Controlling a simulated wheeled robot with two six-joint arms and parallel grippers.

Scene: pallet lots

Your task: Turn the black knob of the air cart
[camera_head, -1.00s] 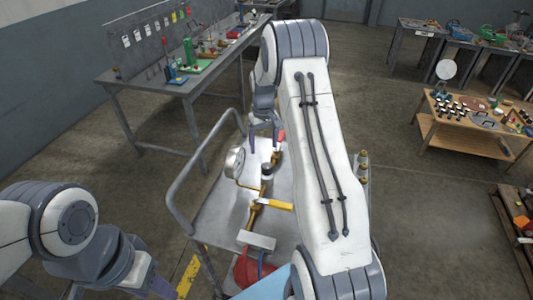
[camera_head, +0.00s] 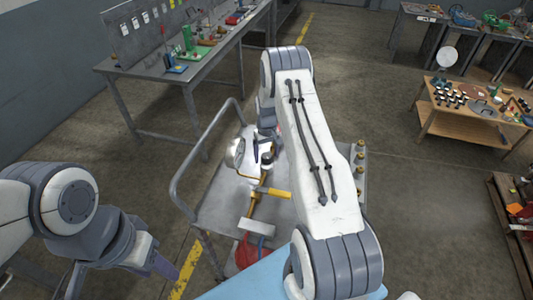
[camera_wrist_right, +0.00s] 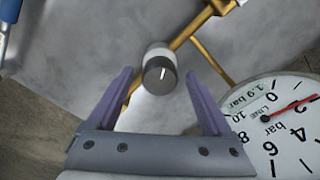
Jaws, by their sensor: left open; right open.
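The black knob (camera_head: 267,158) sits on the brass piping of the air cart (camera_head: 213,207). In the right wrist view the knob (camera_wrist_right: 160,75) has a dark face with a white mark and a pale collar. My right gripper (camera_wrist_right: 159,88) is open, its purple fingers on either side of the knob with gaps showing; I cannot tell the depth between them. In the head view the right gripper (camera_head: 262,142) is partly hidden by its arm. My left gripper (camera_head: 120,279) is open and empty at the lower left, away from the cart.
A round gauge (camera_head: 235,153) stands left of the knob; its dial (camera_wrist_right: 272,125) has a red needle. A yellow lever (camera_head: 272,192) is nearer me. The cart's grey handrail (camera_head: 180,180) runs along its left side. A workbench (camera_head: 190,75) stands behind.

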